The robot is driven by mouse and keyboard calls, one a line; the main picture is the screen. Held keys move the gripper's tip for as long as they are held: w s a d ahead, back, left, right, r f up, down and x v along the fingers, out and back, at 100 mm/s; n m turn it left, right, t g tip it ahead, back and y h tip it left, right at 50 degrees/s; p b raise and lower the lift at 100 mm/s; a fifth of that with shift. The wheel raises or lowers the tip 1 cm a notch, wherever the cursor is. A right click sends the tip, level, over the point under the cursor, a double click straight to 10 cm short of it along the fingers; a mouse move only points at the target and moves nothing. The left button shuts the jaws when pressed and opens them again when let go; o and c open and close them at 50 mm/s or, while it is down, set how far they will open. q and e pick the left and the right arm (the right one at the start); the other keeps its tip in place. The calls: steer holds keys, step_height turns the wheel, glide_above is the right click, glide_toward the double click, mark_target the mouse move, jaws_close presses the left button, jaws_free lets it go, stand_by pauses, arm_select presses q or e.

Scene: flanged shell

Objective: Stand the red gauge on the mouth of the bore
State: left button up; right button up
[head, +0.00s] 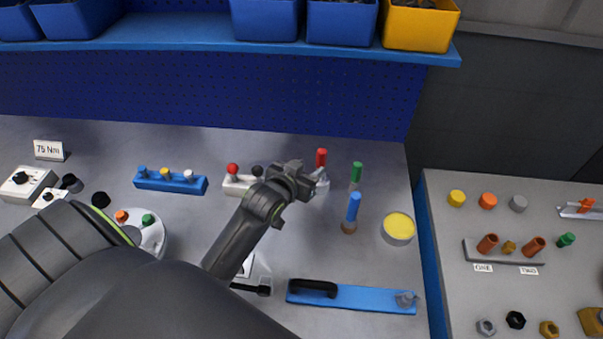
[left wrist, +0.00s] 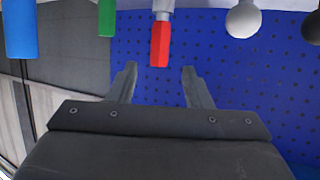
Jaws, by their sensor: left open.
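The red gauge (head: 321,157) has a red upper part and a grey lower part, and stands upright near the back of the bench. My left gripper (head: 305,176) is in front of its lower part and hides its foot in the head view. In the left wrist view the red end of the gauge (left wrist: 160,45) lies between and just ahead of the two fingertips (left wrist: 159,69). The jaws are open, with a gap on both sides of the gauge. I cannot tell for sure which thing has the bore. My right gripper is not in view.
A green gauge (head: 357,171) and a blue gauge (head: 353,206) stand close on the right, then a yellow-topped round tin (head: 398,228). A white block with ball knobs (head: 238,186) is behind my left arm. A blue bar with a black handle (head: 352,298) lies in front.

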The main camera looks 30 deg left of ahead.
arm_select(q)
steer(key=shift+v, duration=1.45)
steer(key=shift+f, duration=0.1)
